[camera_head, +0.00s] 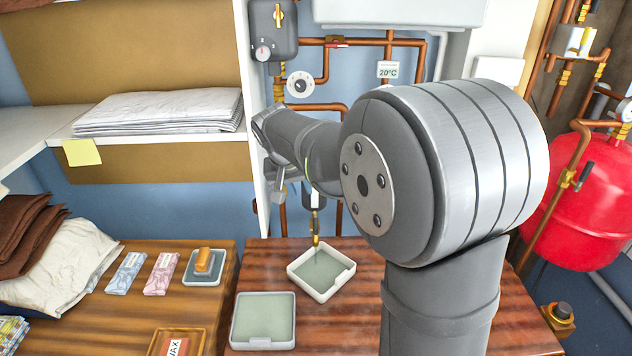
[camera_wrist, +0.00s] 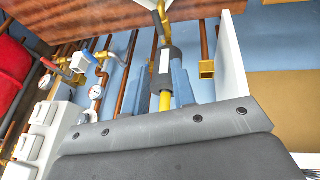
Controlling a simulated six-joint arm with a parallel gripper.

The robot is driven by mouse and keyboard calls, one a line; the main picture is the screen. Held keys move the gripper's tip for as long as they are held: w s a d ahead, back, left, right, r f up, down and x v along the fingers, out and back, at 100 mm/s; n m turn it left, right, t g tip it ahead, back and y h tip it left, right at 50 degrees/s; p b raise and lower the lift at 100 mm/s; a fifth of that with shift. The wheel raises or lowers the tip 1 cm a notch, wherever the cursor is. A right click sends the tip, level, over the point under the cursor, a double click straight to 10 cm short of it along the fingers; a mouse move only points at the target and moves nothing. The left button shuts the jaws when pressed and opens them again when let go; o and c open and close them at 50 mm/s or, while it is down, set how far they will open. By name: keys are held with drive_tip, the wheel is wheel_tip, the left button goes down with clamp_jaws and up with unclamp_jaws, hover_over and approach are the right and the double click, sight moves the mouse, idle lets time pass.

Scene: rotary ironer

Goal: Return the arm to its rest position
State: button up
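My arm fills the right and middle of the head view, its big grey joint in front. Its forearm reaches left and away, toward the wall pipes. The small grey part of my gripper (camera_head: 279,184) shows below the wrist end, above the table and apart from the trays.
A spout (camera_head: 316,228) hangs over a tilted tray (camera_head: 347,283) on the wooden table (camera_head: 340,325). Another tray (camera_head: 235,335) sits in front. Copper pipes (camera_head: 420,62) line the wall. A white shelf panel (camera_head: 257,215) stands left of my wrist; a red tank (camera_head: 590,205) stands right.

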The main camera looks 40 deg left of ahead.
sight(316, 222)
drive_tip(key=x, duration=1.7)
drive_tip(key=shift+f, duration=0.2)
drive_tip(key=v, duration=1.8)
drive_tip(key=x, duration=1.7)
drive_tip(key=shift+w+f, duration=0.15)
drive_tip(key=shift+f, duration=0.05)
drive_tip(key=shift+w+f, duration=0.2)
drive_tip(key=shift+f, duration=0.1)
drive_tip(key=shift+w+d+n+y, duration=0.15)
drive_tip(key=shift+n+y, duration=0.15)
drive_tip(key=shift+n, duration=0.4)
drive_tip(key=shift+r, duration=0.1)
